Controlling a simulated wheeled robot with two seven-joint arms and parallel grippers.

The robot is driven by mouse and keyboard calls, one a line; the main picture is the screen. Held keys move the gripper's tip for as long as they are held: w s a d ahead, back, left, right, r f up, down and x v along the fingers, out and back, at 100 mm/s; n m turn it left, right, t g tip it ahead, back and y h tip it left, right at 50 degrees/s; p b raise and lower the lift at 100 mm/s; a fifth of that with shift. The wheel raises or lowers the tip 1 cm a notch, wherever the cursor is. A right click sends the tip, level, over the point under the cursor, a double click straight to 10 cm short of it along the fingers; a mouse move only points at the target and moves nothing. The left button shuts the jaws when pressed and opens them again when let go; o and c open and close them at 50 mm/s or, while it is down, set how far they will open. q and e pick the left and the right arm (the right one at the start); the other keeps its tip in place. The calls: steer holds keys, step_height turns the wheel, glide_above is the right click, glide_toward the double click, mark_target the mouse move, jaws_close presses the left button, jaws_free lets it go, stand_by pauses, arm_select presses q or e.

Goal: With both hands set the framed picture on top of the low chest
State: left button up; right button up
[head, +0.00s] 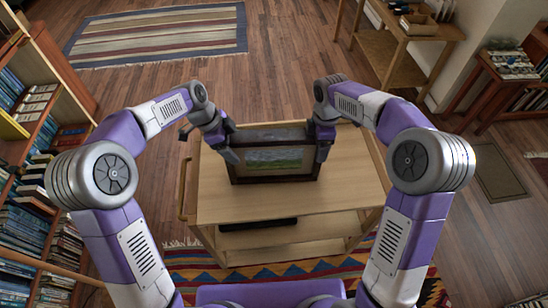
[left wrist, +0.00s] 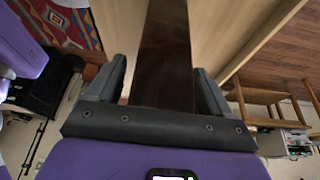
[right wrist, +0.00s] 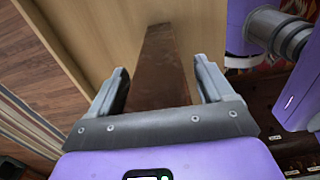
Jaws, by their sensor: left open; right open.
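The framed picture (head: 273,160), a dark frame around a green landscape, stands upright on a light wooden cart (head: 225,203). My left gripper (head: 231,153) is at its left side and my right gripper (head: 322,150) is at its right side. In the left wrist view the dark side of the frame (left wrist: 166,60) lies between the open fingers, with a gap beside them. In the right wrist view the brown side of the frame (right wrist: 158,75) lies between the open fingers, also with gaps. I cannot make out the low chest for certain.
The cart has a lower shelf with a dark flat object (head: 258,225). A bookshelf (head: 40,150) stands at the left. A wooden table (head: 405,55) and a small book stand (head: 490,85) are at the far right. A striped rug (head: 160,35) lies beyond open wooden floor.

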arm_select(q)
steer(key=shift+f, duration=0.15)
arm_select(e)
steer(key=shift+f, duration=0.15)
arm_select(q)
steer(key=shift+c, duration=0.2)
arm_select(e)
steer(key=shift+c, duration=0.2)
arm_select(q)
steer(key=c, duration=1.4)
arm_select(e)
steer(key=c, duration=1.4)
